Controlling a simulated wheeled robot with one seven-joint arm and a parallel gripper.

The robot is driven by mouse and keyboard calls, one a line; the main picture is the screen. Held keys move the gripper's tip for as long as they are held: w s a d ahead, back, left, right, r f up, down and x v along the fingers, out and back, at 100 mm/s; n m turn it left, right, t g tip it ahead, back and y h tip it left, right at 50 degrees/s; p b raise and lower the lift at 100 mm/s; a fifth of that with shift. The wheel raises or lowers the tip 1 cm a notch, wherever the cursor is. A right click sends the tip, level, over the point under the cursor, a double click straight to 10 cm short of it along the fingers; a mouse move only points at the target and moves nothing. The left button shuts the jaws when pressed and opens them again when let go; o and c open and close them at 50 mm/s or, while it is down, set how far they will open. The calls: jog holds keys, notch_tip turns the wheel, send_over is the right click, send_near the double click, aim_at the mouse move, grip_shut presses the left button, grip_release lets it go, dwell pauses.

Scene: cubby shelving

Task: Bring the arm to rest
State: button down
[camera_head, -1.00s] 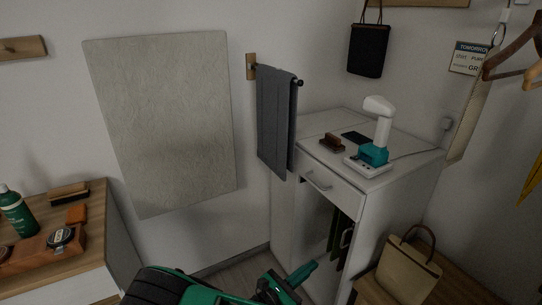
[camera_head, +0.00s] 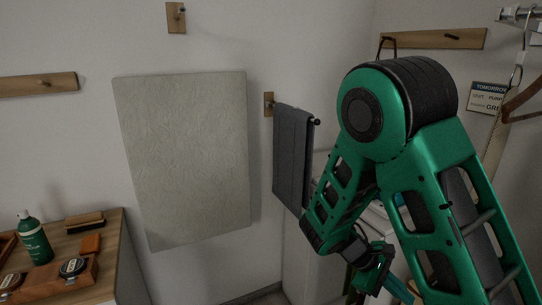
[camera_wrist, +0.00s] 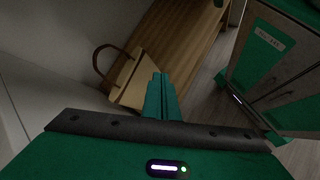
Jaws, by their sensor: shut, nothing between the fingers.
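My green arm fills the right side of the head view, folded at a large joint. My gripper (camera_head: 398,290) hangs low in that view, in front of the white cabinet (camera_head: 306,250). In the wrist view its two teal fingers (camera_wrist: 161,84) lie together, shut with nothing between them. Beyond the fingertips is a tan handbag (camera_wrist: 127,80) on a wooden bench (camera_wrist: 178,40). The gripper appears apart from the bag. My arm hides most of the cabinet and its top in the head view.
A grey towel (camera_head: 292,155) hangs on a wall bar beside the arm. A wooden counter (camera_head: 100,255) at left holds a green bottle (camera_head: 34,238), brushes and tins. A pale panel (camera_head: 188,160) is on the wall. Open floor shows in the wrist view.

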jog(key=s+d+r+m+t+y, duration=0.1)
jog(key=s+d+r+m+y, duration=0.2)
jog(key=s+r+m, duration=0.4)
jog(key=s+d+r+m+t+y, duration=0.1)
jog(key=s+d+r+m+y, duration=0.2)
jog(key=s, duration=1)
jog(key=shift+s+d+r+m+y, duration=0.3)
jog(key=shift+r+m+y, duration=1.5)
jog(key=shift+r+m, duration=0.55)
